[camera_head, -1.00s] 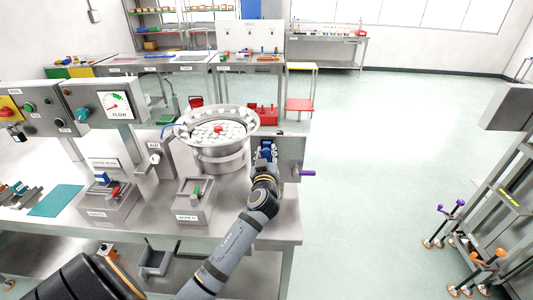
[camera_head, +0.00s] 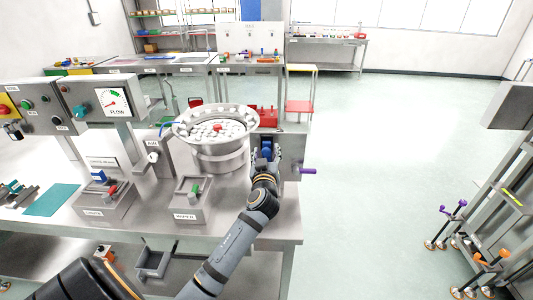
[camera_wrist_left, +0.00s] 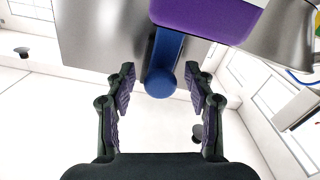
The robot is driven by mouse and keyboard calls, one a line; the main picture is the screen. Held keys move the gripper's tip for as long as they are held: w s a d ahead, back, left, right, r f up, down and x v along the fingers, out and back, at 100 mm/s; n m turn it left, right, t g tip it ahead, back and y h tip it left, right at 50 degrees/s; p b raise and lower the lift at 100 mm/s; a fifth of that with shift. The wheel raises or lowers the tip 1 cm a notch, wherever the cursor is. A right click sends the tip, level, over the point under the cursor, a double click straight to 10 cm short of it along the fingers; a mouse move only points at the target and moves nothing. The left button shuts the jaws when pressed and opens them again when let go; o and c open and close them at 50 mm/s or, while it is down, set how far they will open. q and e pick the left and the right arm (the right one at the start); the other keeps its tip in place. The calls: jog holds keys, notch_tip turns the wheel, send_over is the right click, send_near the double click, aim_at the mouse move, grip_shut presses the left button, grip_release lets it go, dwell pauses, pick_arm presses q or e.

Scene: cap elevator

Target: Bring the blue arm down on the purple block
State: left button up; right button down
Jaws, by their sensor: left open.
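The blue arm (camera_wrist_left: 161,70), with a rounded blue end, points between the two fingers of my left gripper (camera_wrist_left: 160,92) in the left wrist view. The fingers are open, one on each side of it, with gaps showing. The purple block (camera_wrist_left: 208,14) is at the top of that view, beside the blue arm's far part and cut off by the frame edge. In the head view my left gripper (camera_head: 264,163) is at the grey box on the table's right end, and blue (camera_head: 266,148) shows just beyond it. The purple block is not clearly seen there. My right gripper is not in view.
A round bowl feeder (camera_head: 220,160) with white caps and one red cap stands left of my gripper. A purple handle (camera_head: 308,171) sticks out from the grey box's right side. Lever boxes (camera_head: 190,206) stand on the table's front.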

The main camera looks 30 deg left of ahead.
pick_arm(q)
jog(key=v, duration=0.7)
jog(key=shift+s+d, duration=0.2)
